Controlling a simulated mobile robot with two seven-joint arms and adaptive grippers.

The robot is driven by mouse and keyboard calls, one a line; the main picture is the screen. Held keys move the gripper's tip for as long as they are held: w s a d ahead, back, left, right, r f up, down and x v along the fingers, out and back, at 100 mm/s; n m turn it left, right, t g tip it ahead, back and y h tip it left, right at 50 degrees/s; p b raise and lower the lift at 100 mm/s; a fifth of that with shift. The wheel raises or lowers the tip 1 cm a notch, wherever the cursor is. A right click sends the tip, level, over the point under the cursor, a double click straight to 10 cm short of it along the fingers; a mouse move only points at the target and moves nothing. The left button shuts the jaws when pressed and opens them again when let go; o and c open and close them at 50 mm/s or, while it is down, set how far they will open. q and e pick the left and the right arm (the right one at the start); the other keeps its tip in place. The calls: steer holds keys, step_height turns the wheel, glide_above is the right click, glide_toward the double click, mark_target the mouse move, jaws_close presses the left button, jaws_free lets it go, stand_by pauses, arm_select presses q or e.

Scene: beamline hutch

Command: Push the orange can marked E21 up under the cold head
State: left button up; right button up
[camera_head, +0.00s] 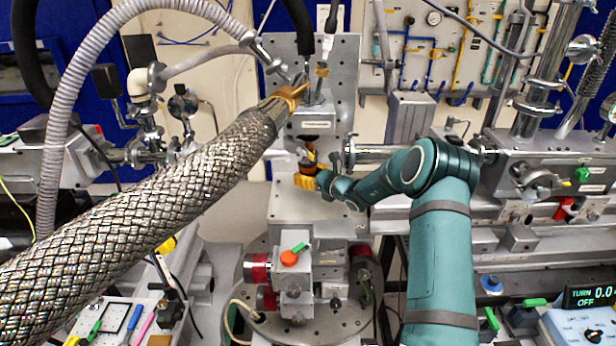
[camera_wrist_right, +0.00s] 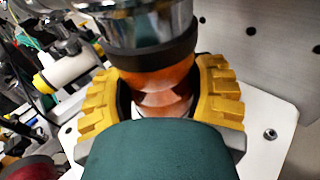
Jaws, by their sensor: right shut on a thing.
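The orange can (camera_wrist_right: 165,84) sits between the two yellow fingers of my right gripper (camera_wrist_right: 163,98) in the right wrist view. The fingers are shut around its sides. No E21 marking is legible. A black collar (camera_wrist_right: 150,58) and a shiny metal cylinder (camera_wrist_right: 130,20), apparently the cold head's lower end, are directly above the can. In the head view, the can (camera_head: 307,157) is small, above the yellow fingers of my right gripper (camera_head: 304,180), over the grey stage.
A horizontal metal tube (camera_head: 378,152) runs close behind my right arm.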

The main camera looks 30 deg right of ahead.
mark_target(315, 162)
steer(key=shift+r+p, duration=0.55)
steer(key=shift+r, duration=1.3)
steer(key=shift+s+b, duration=0.25)
steer(key=shift+b, duration=0.1)
steer(key=shift+r+b, duration=0.3)
steer(key=shift+b, duration=0.15)
stand_by(0.4)
steer(key=shift+b, duration=0.35)
steer(key=shift+r, duration=0.55)
stand_by(0.9)
steer(key=o, duration=0.8)
